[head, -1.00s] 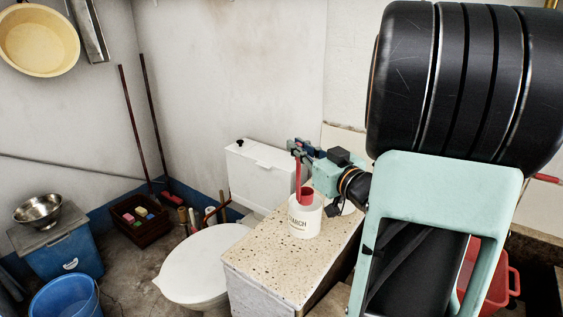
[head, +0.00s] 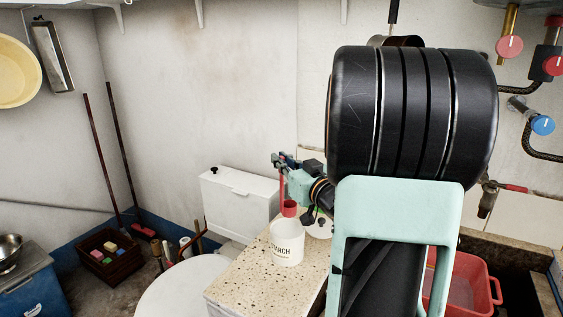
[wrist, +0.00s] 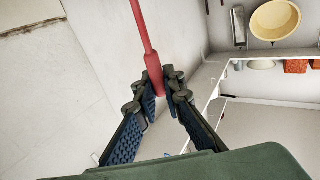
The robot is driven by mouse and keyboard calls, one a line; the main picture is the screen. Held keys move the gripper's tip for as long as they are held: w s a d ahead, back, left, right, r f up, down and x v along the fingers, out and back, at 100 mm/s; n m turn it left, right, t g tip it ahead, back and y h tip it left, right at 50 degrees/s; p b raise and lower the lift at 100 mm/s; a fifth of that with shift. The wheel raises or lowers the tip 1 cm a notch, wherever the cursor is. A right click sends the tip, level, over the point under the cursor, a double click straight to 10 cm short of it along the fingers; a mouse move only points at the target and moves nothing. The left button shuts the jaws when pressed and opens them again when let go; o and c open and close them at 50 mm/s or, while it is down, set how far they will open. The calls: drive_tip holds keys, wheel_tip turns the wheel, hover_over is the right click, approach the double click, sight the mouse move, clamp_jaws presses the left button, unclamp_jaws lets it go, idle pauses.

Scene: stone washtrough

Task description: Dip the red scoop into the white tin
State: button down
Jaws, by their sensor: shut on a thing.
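The red scoop (head: 289,208) hangs upright from my gripper (head: 282,162), its cup at the bottom. In the wrist view my gripper (wrist: 160,86) is shut on the end of its red handle (wrist: 146,40); the cup is out of that view. The white tin (head: 286,246), with dark lettering ending in "ARCH", stands upright on the speckled stone top. In the head view the cup shows just above and behind the tin's far rim, clear of its opening. How far behind it is I cannot tell. The inside of the tin is mostly hidden.
The speckled stone top (head: 238,285) has bare room left of the tin. A white dish (head: 319,230) lies right of it, partly hidden by my arm. A white cistern (head: 240,203) stands behind. A red basin (head: 470,285) is at right.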

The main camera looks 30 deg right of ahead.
sight(283, 200)
drive_tip(key=shift+f+b, duration=5.25)
drive_tip(key=shift+f, duration=0.7)
drive_tip(key=shift+r, duration=0.1)
drive_tip(key=shift+r+p, duration=4.2)
drive_tip(key=shift+r, duration=1.25)
drive_tip(key=shift+a+f, duration=0.1)
